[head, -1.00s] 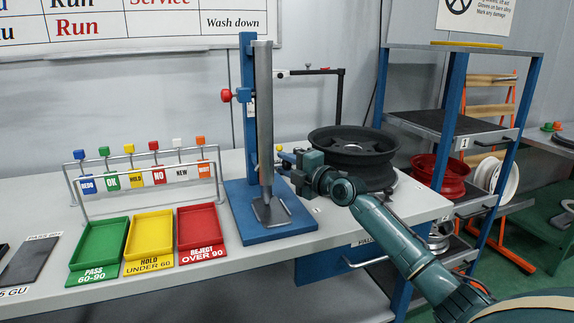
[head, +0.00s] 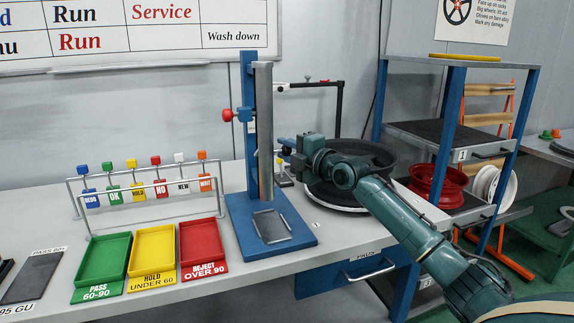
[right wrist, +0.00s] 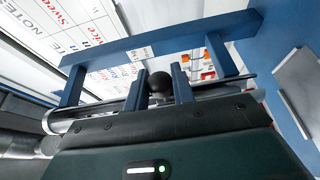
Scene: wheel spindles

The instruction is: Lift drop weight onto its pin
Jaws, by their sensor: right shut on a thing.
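A blue test stand (head: 246,90) stands on the bench, with a tall grey upright piece (head: 263,125) at its front. A red knob (head: 228,115), on the stand's left side, looks like the pin's knob. My right gripper (head: 281,148) is beside the grey piece, about halfway up. In the right wrist view, its two blue fingers (right wrist: 160,88) are shut on a dark round knob (right wrist: 157,86), apparently the drop weight's handle. The weight's body is hidden or not distinguishable from the grey piece, and its contact with the pin cannot be seen. My left gripper is out of view.
A blue base (head: 240,222) with a grey plate (head: 271,226) lies under the stand. Green (head: 103,258), yellow (head: 153,250) and red (head: 202,245) trays lie left. A dark wheel (head: 345,194) is behind my right arm. A shelf rack (head: 452,125) stands right.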

